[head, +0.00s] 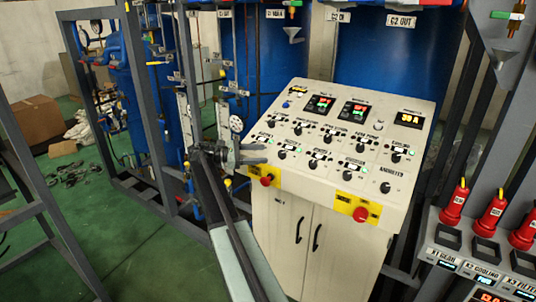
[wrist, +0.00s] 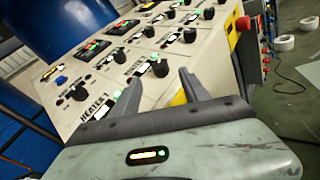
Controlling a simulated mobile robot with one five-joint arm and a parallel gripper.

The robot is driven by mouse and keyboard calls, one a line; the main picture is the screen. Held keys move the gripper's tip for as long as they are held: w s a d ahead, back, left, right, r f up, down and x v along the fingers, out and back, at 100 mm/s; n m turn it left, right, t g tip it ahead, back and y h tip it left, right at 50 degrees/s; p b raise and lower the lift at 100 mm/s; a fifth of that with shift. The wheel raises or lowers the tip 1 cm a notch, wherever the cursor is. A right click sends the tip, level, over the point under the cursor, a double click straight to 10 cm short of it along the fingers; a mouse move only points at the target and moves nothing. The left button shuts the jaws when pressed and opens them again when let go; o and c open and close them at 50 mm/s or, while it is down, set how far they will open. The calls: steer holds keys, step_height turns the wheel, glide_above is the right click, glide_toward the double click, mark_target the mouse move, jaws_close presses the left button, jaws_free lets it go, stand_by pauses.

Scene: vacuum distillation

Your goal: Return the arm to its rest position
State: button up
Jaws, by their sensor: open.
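My gripper (head: 254,154) is at the left front edge of the control panel in the head view, at the end of my arm reaching up from the bottom. In the wrist view my gripper (wrist: 160,90) has its two dark fingers spread apart with nothing between them. The control panel (head: 318,169) is a cream sloped console with black knobs, small displays and labels. It also shows in the wrist view (wrist: 112,75), tilted, behind the fingers. I cannot tell whether the fingers touch the panel.
Red emergency buttons on yellow plates (head: 358,209) sit on the panel's front. Red-handled switches (head: 490,215) stand at right. Grey frame posts (head: 140,90) and blue tanks (head: 385,62) stand behind. Green floor (head: 110,240) is open at left.

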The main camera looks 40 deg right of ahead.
stand_by(0.4)
steer(key=w+a+f+n+t, duration=0.1)
steer(key=w+a+t, duration=0.1)
steer(key=a, duration=0.6)
steer(key=s+a+f+m+t+y, duration=0.2)
steer(key=a+f, duration=0.5)
steer(key=a, duration=0.6)
steer(key=s+a+f+m+t+y, duration=0.2)
steer(key=s+a+f+m+y, duration=0.2)
steer(key=a, duration=0.9)
steer(key=s+a+f+m+t+y, duration=0.2)
steer(key=s+a+f+y, duration=0.6)
steer(key=a, duration=0.6)
step_height(320, 180, down, 2)
steer(key=shift+s+m+t+b, duration=0.3)
steer(key=shift+s+m+b, duration=0.1)
steer(key=shift+m+b, duration=0.1)
steer(key=shift+d, duration=0.15)
